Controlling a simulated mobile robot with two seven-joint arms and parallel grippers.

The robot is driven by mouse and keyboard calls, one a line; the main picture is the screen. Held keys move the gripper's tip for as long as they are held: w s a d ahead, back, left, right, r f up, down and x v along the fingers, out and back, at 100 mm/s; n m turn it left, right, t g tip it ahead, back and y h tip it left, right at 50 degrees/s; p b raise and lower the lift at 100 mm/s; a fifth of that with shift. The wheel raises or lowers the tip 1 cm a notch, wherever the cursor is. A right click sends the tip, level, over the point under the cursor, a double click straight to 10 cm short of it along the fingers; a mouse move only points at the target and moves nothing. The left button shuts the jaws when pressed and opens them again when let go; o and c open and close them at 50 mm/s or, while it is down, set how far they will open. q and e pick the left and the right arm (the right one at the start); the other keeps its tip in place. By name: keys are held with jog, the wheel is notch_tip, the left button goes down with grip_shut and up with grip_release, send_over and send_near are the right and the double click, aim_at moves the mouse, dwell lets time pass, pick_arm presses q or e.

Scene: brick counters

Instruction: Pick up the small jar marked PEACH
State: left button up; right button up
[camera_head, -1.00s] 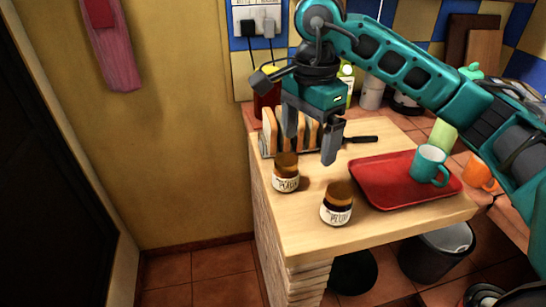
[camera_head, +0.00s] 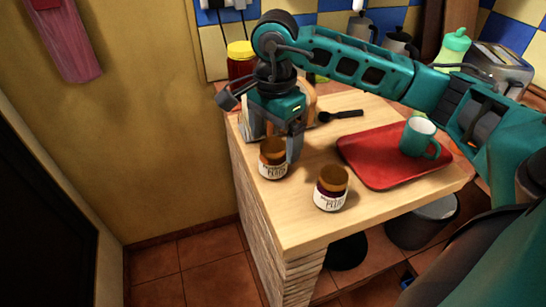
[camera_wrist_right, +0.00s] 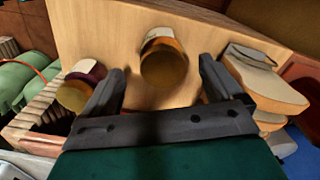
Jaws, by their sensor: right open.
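Two small jars with brown lids stand upright on the wooden counter. The left one, whose label appears to read PEACH (camera_head: 273,168), shows amber contents. The right one, the PLUM jar (camera_head: 331,196), is darker. My right gripper (camera_head: 272,150) is open just above and behind the PEACH jar, one finger at its right side. In the right wrist view, the PEACH jar (camera_wrist_right: 163,62) sits between the spread fingers (camera_wrist_right: 163,70), apart from both. The PLUM jar (camera_wrist_right: 80,87) lies outside the left finger there. My left gripper is not in view.
A red tray (camera_head: 370,172) with a teal mug (camera_head: 418,137) stands right of the jars. A toast rack with bread (camera_wrist_right: 262,80) is close beside the gripper. A black spoon (camera_head: 340,116) lies behind. The counter's front left edge is near the jars.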

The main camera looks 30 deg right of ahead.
aim_at(273, 144)
jog(key=f, duration=0.4)
jog(key=shift+w, duration=0.2)
jog(key=shift+f, duration=0.35)
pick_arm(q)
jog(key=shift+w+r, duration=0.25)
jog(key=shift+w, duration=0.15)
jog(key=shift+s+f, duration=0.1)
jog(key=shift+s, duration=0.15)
pick_arm(e)
jog(key=shift+r, duration=0.1)
jog(key=c, duration=1.4)
jog(key=shift+r, duration=0.1)
